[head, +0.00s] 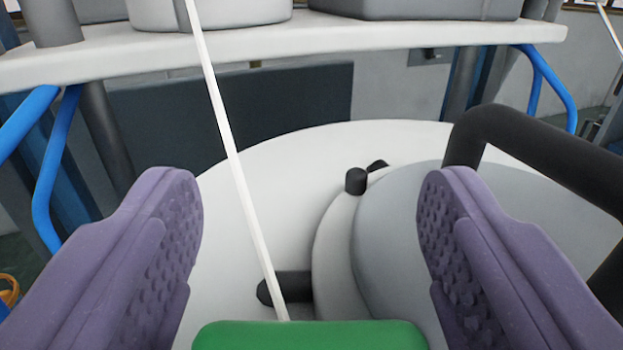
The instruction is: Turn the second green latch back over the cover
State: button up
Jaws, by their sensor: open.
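My gripper (309,235) is open, with its two purple ribbed fingers wide apart and nothing pinched between them. A green piece with rounded corners (310,336) shows low between the fingers, cut off by the bottom edge. It looks like a green latch, but I cannot tell which one. It stands apart from the fingertips. Beyond it is a round white surface (265,165) with a raised grey round part (395,230) on it, possibly the cover. A short black peg (356,181) stands at the grey part's rim.
A thick black bar handle (540,145) arches close to the right finger. A thin white rod or yarn (225,130) runs from the top down behind the green piece. A black bar (290,287) lies low. A white shelf (300,50) on blue tubes (50,165) crosses behind.

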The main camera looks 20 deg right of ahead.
jog(key=c, duration=1)
jog(key=shift+o, duration=0.2)
jog(key=n+y+b, duration=0.1)
jog(key=y+b, duration=0.1)
jog(key=b, duration=0.1)
jog(key=n+t+y+b, duration=0.1)
jog(key=n+y+b, duration=0.1)
jog(key=b, duration=0.1)
jog(key=n+y+b, duration=0.1)
jog(key=y+b, duration=0.2)
jog(key=shift+w+a+n+b, duration=0.1)
jog(key=shift+a+n+b, duration=0.2)
jog(key=shift+a, duration=0.05)
jog(key=o, duration=1)
jog(key=shift+c, duration=0.2)
